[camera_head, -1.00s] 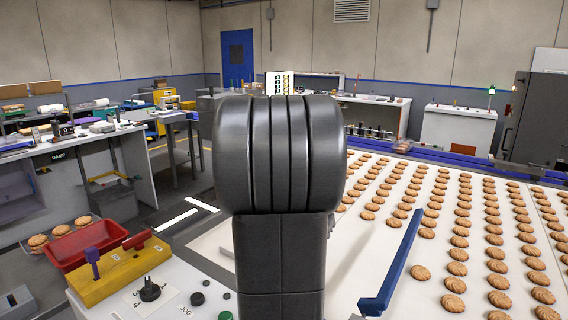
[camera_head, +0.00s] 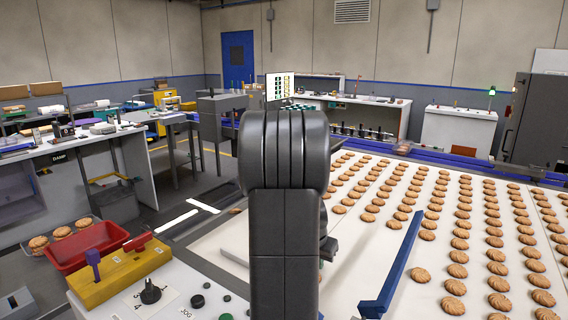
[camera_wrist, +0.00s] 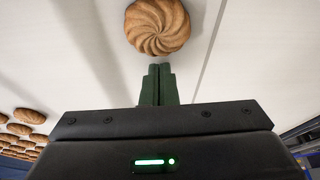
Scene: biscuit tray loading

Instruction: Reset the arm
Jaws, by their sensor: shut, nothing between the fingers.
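My arm stands upright in the middle of the head view and hides part of the conveyor behind it. My gripper (camera_wrist: 159,84) shows in the wrist view with its two dark green fingers together and nothing between them. A round swirled biscuit (camera_wrist: 158,27) lies on the white belt just beyond the fingertips in that view, apart from them. In the head view my gripper's fingers are hidden behind the arm.
A white belt (camera_head: 345,262) with rows of biscuits fills the right side, crossed by a blue bar (camera_head: 402,262). At lower left are a red bin (camera_head: 70,258), a yellow block with levers (camera_head: 120,270) and a control panel with knobs (camera_head: 185,285). More biscuits (camera_wrist: 20,128) show at the wrist view's left.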

